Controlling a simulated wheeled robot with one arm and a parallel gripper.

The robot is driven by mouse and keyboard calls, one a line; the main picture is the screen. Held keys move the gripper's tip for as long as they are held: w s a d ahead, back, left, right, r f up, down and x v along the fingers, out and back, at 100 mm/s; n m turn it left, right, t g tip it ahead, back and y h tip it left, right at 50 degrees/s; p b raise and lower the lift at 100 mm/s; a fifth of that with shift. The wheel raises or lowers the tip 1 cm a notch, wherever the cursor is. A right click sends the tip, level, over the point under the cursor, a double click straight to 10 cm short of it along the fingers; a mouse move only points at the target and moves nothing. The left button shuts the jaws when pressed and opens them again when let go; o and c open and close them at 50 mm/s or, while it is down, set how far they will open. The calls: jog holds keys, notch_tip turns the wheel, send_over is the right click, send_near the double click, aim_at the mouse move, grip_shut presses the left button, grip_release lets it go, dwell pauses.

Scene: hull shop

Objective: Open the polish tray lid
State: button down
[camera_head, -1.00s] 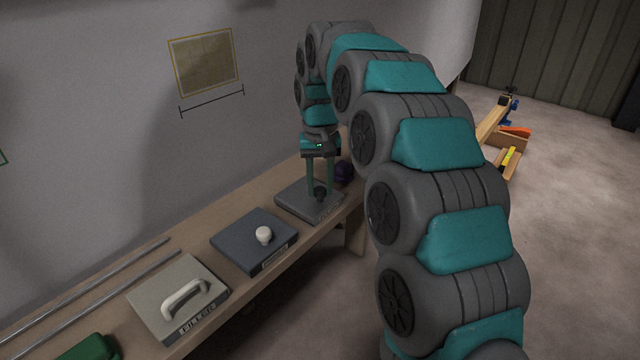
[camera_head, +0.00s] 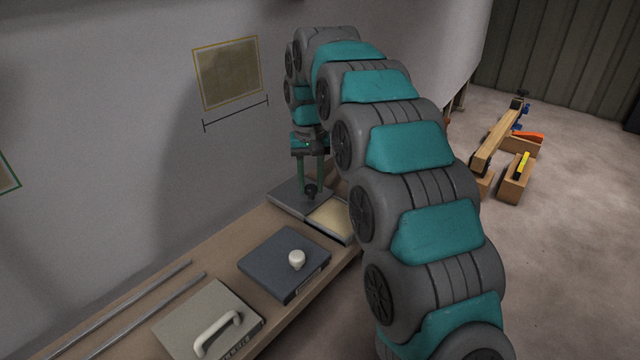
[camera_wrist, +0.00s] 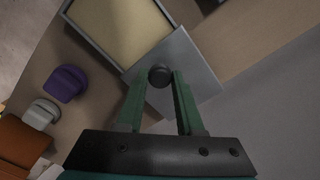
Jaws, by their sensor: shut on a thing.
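The far tray (camera_head: 334,221) on the bench has a cream inside, now partly uncovered; it also shows in the wrist view (camera_wrist: 118,28). I cannot read its label. Its flat grey lid (camera_head: 284,195) is shifted off to the wall side of the tray, and still meets or overlaps its edge in the wrist view (camera_wrist: 197,62). A round black knob (camera_wrist: 159,75) stands on the lid. My gripper (camera_head: 311,189) points down from above and is shut on this knob, with one green finger on each side. Part of the tray is hidden behind my arm in the head view.
A blue-grey box with a white knob (camera_head: 275,264) and a pale box with a white handle (camera_head: 200,308) stand nearer on the bench, both closed. Two metal rods (camera_head: 130,312) lie by the wall.

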aim_at(309, 185)
jog(key=shift+w+a, duration=0.25)
jog(key=c, duration=0.5)
grip_release()
jog(key=shift+c, duration=0.2)
jog(key=shift+r, duration=3.9)
